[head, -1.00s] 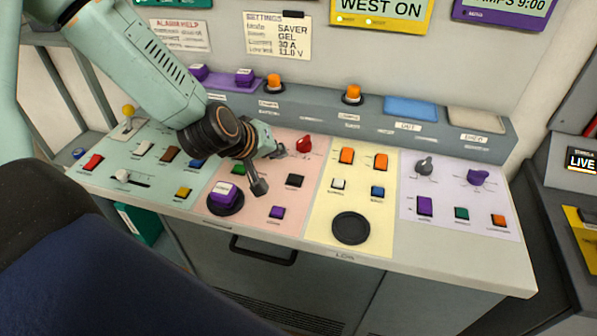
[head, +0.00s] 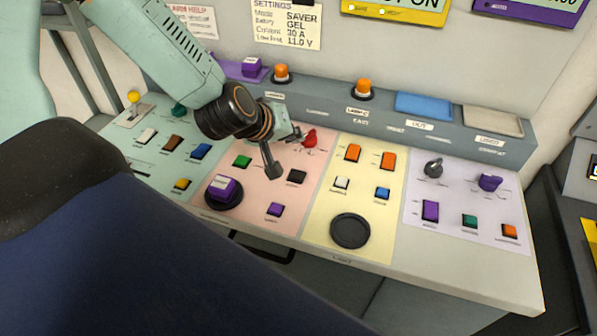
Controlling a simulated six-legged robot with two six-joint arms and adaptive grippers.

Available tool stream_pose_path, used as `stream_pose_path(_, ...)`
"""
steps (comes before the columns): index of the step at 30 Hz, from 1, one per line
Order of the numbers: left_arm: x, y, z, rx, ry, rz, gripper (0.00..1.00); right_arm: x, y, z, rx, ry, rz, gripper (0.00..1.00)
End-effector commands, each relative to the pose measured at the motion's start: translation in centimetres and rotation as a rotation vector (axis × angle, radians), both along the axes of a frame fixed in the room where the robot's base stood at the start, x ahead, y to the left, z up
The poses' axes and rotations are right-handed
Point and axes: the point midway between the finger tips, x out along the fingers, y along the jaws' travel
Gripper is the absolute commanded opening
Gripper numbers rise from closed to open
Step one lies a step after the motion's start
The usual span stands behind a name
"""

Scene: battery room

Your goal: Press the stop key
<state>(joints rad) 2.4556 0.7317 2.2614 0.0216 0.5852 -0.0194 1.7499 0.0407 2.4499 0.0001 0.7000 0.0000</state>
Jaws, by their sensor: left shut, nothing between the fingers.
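A sloped desk of coloured panels carries several keys; their labels are too small to read, so I cannot tell which is the stop key. On the pink panel (head: 255,215) are a green key (head: 242,161), a black key (head: 297,177), a purple key (head: 275,209), a red knob (head: 310,138) and a larger purple button (head: 222,188) on a round black base. My left gripper (head: 281,156) is shut and empty over this panel, between the green and black keys. Contact with a key cannot be made out. My right gripper is not in view.
The yellow panel (head: 325,225) has orange, white and blue keys and an empty round black base (head: 350,230). A lilac panel (head: 465,240) lies to the right. A raised ledge (head: 340,115) with orange lamps runs behind. A large dark blue shape covers the lower left.

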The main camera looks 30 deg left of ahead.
Motion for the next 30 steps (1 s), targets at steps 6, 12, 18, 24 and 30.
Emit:
stream_pose_path(6,0.1,0.0,-0.4,0.001,0.000,-0.001,0.00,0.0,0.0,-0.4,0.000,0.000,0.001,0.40)
stream_pose_path(12,0.2,-0.1,-1.7,0.001,0.000,-0.001,0.00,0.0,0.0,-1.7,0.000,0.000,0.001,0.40)
stream_pose_path(18,0.3,-0.1,-3.7,0.001,0.000,-0.001,0.00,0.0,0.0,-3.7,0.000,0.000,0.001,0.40)
stream_pose_path(24,0.3,-0.1,-5.6,0.001,0.000,-0.001,0.00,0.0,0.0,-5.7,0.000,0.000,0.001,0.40)
stream_pose_path(30,0.3,-0.1,-7.6,0.001,0.000,-0.001,0.00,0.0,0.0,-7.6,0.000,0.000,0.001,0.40)
